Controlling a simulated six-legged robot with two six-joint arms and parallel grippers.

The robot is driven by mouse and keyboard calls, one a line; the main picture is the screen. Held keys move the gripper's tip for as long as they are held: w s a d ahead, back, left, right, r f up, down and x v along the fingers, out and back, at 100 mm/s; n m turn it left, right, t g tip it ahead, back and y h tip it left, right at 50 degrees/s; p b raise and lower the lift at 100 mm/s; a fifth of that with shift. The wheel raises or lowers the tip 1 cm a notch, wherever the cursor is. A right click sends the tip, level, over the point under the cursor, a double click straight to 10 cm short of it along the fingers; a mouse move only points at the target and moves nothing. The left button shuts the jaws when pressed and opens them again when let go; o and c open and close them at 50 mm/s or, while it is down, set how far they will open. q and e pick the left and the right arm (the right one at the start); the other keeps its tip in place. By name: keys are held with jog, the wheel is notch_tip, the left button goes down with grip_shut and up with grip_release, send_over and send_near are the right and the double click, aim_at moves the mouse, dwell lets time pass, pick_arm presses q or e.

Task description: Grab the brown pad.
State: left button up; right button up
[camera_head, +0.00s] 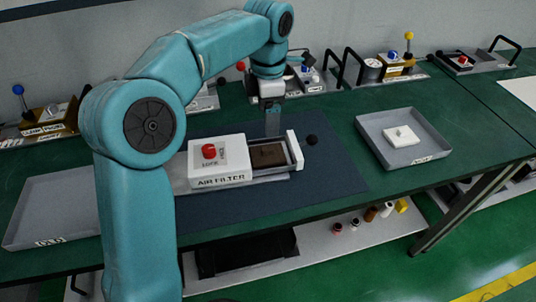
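The brown pad (268,155) lies in the pulled-out drawer of the white air filter box (221,180), which has a red knob on top. The drawer's white front plate (295,149) stands to the right of the pad. My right gripper is not in view.
A grey tray (372,131) with a white block (401,136) stands to the right. Another grey tray (40,203) is at the left. Several fixtures line the back. The right part of the dark mat (340,178) is clear.

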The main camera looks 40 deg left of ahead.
pick_arm(q)
send_over(267, 149)
notch_tip(267, 149, down, 6)
jog(key=shift+w+d+f+b, duration=0.15)
jog(key=shift+f+b, duration=0.1)
jog(key=shift+b, duration=0.05)
jog(key=shift+a+f, duration=0.2)
jog(key=shift+f, duration=2.55)
jog(key=c, duration=0.7)
